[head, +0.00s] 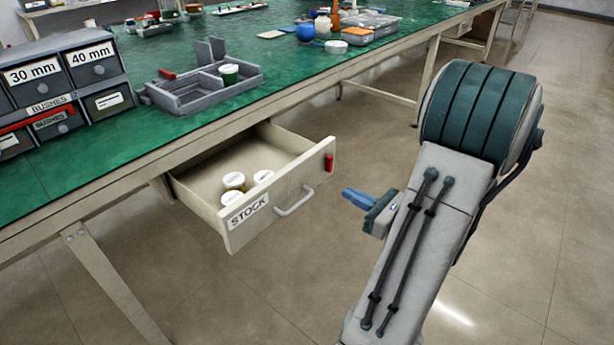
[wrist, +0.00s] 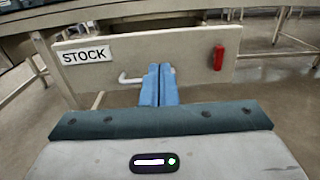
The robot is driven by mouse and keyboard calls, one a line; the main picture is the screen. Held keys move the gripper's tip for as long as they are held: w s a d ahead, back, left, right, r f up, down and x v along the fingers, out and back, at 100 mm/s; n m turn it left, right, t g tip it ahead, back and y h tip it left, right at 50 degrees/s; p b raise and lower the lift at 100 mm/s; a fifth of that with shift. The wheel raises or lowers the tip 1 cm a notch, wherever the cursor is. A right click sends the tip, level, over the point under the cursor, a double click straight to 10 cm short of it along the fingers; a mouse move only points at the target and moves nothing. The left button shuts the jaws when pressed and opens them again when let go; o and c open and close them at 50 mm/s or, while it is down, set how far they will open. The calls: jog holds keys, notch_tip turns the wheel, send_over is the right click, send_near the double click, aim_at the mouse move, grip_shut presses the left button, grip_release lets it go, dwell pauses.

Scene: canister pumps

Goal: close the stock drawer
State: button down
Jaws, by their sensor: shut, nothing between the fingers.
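The stock drawer (head: 285,205) is pulled out from under the green-topped workbench. Its cream front carries a STOCK label, a pale bar handle (head: 295,201) and a red piece (head: 329,163) near its right end. Several white-lidded jars (head: 234,181) stand inside. In the wrist view the drawer front (wrist: 190,52) faces me, with the handle (wrist: 130,78) partly hidden behind my fingers. My gripper (head: 348,193) is shut and empty, with blue fingertips together. It is in front of the drawer, to the right of the handle in the head view, with a gap between.
The workbench (head: 150,148) carries labelled small-drawer units (head: 65,75) at left and a grey divided tray (head: 205,90) near its front edge. A bench leg (head: 110,285) stands left of the drawer. The floor around the drawer is clear.

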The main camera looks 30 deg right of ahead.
aim_at(298, 166)
jog(key=b+x, duration=0.3)
jog(key=x, duration=1.1)
jog(key=shift+s+b, duration=0.1)
jog(key=shift+b, duration=0.3)
